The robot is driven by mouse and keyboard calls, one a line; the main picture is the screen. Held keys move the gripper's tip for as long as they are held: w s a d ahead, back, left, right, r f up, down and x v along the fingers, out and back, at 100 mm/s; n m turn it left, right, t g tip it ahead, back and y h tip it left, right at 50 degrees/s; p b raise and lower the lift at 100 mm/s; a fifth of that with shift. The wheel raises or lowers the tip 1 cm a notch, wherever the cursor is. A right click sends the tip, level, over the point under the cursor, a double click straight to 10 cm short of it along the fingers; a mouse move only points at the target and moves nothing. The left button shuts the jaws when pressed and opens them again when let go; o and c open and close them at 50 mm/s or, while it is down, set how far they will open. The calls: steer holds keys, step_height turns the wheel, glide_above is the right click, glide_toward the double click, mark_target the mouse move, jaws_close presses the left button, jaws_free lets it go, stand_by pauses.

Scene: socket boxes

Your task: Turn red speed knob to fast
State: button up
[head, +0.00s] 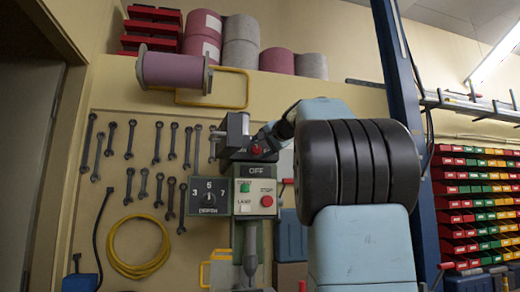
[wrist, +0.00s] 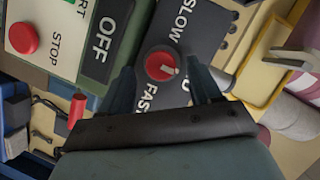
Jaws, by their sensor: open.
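The red speed knob (wrist: 160,66) sits on a dark plate lettered SLOW (wrist: 186,20) and FAST (wrist: 148,97). Its white pointer mark is at the knob's lower right in the wrist view, between the two words. In the head view the knob (head: 256,150) shows small on the dark machine head. My gripper (wrist: 159,70) is open, one finger on each side of the knob, with visible gaps in this view. Whether the fingertips reach down to the knob's depth I cannot tell. In the head view my arm hides most of the gripper.
A red STOP button (head: 267,201) and green START button (head: 245,187) sit below an OFF panel (head: 258,171). A depth dial (head: 208,197) is at their left.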

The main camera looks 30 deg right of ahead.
steer(key=shift+w+f, duration=0.15)
steer(key=shift+w, duration=0.5)
steer(key=shift+c, duration=0.2)
steer(key=c, duration=1)
steer(key=shift+f+m, duration=0.1)
steer(key=shift+m, duration=0.2)
steer(key=m+t, duration=0.1)
steer(key=m, duration=0.1)
steer(key=m+y, duration=0.1)
steer(key=m, duration=0.1)
steer(key=shift+f+m+t, duration=0.3)
steer(key=shift+f+t, duration=0.05)
steer(key=shift+t, duration=0.05)
steer(key=m, duration=0.1)
steer(key=m+t, duration=0.1)
steer(key=m, duration=0.1)
steer(key=m+t, duration=0.1)
steer(key=m, duration=0.1)
steer(key=shift+f, duration=0.25)
steer(key=shift+m, duration=0.4)
